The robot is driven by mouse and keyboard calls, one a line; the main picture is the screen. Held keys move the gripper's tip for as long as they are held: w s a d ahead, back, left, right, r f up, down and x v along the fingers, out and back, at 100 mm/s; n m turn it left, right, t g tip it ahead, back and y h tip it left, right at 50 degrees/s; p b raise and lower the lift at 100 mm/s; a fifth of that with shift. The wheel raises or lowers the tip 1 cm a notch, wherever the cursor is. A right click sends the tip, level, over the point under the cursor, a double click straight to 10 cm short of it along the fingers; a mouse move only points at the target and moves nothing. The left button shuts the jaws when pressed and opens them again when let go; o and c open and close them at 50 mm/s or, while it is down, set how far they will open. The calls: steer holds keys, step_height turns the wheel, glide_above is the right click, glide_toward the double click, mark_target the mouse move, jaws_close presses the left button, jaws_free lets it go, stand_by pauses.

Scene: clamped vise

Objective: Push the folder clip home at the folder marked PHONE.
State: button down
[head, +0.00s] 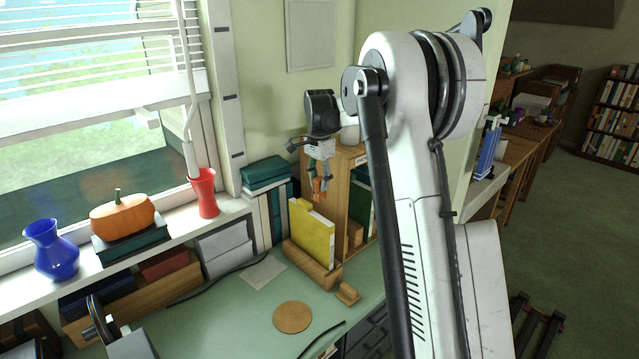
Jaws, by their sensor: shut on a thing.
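My gripper (320,180) is at the middle of the head view, pointing down and shut on a small orange piece (318,188), which looks like the folder clip. The clip is just above or behind the top edge of a yellow folder (312,238); I cannot tell whether they touch. The yellow folder stands upright in a wooden holder (318,273) on the green desk. No PHONE marking is readable from here, so I cannot tell which folder bears it.
A wooden shelf unit (343,195) with dark green binders stands close behind my gripper. Teal and white binders (270,212) stand to its left. A round wooden disc (293,316) and a paper sheet (263,272) lie on the desk (225,325). The desk's front middle is mostly clear.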

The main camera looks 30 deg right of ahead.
steer(key=b, duration=0.4)
glide_above(319, 217)
steer(key=shift+s+f, duration=0.1)
steer(key=shift+f, duration=2.75)
steer(key=shift+f+b, duration=1.65)
steer(key=shift+f, duration=0.45)
steer(key=c, duration=1.4)
jaws_free()
steer(key=shift+o, duration=0.2)
steer(key=shift+r, duration=0.15)
step_height(319, 217, up, 12)
steer(key=shift+f, duration=0.1)
